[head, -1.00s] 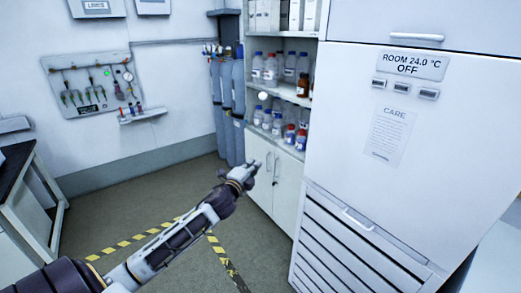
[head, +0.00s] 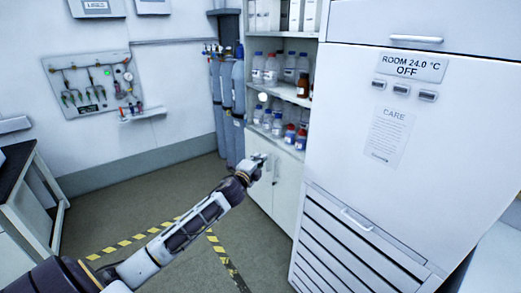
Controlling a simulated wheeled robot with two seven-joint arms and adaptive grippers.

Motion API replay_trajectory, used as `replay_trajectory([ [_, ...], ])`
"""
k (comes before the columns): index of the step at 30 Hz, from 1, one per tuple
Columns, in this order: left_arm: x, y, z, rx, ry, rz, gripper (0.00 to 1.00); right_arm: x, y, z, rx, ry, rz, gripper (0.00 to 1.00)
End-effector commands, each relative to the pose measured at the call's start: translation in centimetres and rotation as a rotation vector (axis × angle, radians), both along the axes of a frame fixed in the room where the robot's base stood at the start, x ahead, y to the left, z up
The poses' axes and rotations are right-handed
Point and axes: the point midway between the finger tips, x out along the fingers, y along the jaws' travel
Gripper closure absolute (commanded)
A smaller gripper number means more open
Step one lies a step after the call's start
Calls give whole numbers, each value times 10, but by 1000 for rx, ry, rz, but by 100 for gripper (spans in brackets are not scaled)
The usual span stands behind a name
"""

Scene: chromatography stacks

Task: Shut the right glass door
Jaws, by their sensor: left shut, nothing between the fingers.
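The tall white cabinet (head: 317,110) has upper shelves with bottles behind its front and solid doors (head: 285,195) below. I cannot clearly make out a glass door pane or its edge in front of the shelves. A small round white spot (head: 263,97) shows at the left of the shelves; I cannot tell whether it is a knob. My left gripper (head: 260,161) is shut and empty, in front of the top of the lower doors and below the bottles. I cannot tell whether it touches the cabinet. My right gripper is out of view.
A large white unit (head: 345,150) with a louvred lower panel stands at the right. Gas cylinders (head: 226,95) stand left of the cabinet. A bench (head: 22,180) is at the left edge. The floor between is clear, with yellow-black tape (head: 135,240).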

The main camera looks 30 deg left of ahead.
Motion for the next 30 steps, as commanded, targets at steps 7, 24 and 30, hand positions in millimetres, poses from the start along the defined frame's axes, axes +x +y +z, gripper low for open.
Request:
replay_trajectory([
  [7, 18, 2, 1, -1, 0, 1, 100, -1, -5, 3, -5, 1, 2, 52],
  [24, 56, 20, 1, 0, 1, 1, 100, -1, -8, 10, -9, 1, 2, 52],
  [30, 64, 32, 0, 1, 1, 1, 100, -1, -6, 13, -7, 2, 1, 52],
])
